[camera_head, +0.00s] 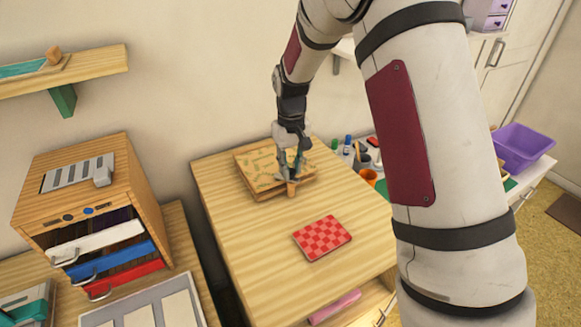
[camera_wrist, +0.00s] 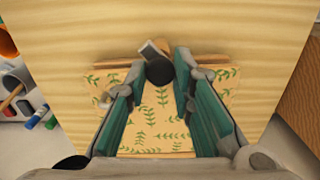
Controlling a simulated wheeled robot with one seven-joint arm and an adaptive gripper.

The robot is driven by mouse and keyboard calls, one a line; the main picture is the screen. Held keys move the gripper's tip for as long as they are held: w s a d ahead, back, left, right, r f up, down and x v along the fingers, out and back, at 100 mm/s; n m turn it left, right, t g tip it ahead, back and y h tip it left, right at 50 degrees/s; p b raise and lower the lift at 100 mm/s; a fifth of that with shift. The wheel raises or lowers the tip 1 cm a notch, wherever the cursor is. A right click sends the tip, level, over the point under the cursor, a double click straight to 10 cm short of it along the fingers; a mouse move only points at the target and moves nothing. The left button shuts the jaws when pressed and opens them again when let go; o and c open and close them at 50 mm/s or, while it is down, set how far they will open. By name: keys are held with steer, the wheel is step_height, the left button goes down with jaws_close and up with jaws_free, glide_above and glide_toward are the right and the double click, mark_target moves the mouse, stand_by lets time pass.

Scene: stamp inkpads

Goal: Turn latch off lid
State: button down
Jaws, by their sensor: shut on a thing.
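A flat wooden box with a leaf-patterned lid (camera_head: 252,160) sits on the light wooden table. Its lid (camera_wrist: 158,120) fills the middle of the wrist view. My gripper (camera_head: 292,176) points down at the box's front edge. In the wrist view, my gripper (camera_wrist: 161,62) has its two green fingers on either side of the latch (camera_wrist: 158,71), a small dark round-ended piece with a grey part beside it. The fingers are shut on the latch. A small brown piece of it (camera_head: 291,188) shows below the fingers in the head view. The fingers partly hide the lid.
A red checkered pad (camera_head: 322,238) lies on the table in front of the box. Markers and cups (camera_head: 360,155) stand at the table's right. A wooden drawer cabinet (camera_head: 95,215) stands at the left. The table's front (camera_head: 270,290) is clear.

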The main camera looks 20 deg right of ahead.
mark_target(291, 171)
steer(key=n, duration=0.4)
steer(key=shift+n, duration=2.8)
steer(key=c, duration=1.4)
jaws_free()
steer(key=shift+o, duration=0.2)
steer(key=shift+b, duration=0.3)
step_height(291, 171, up, 12)
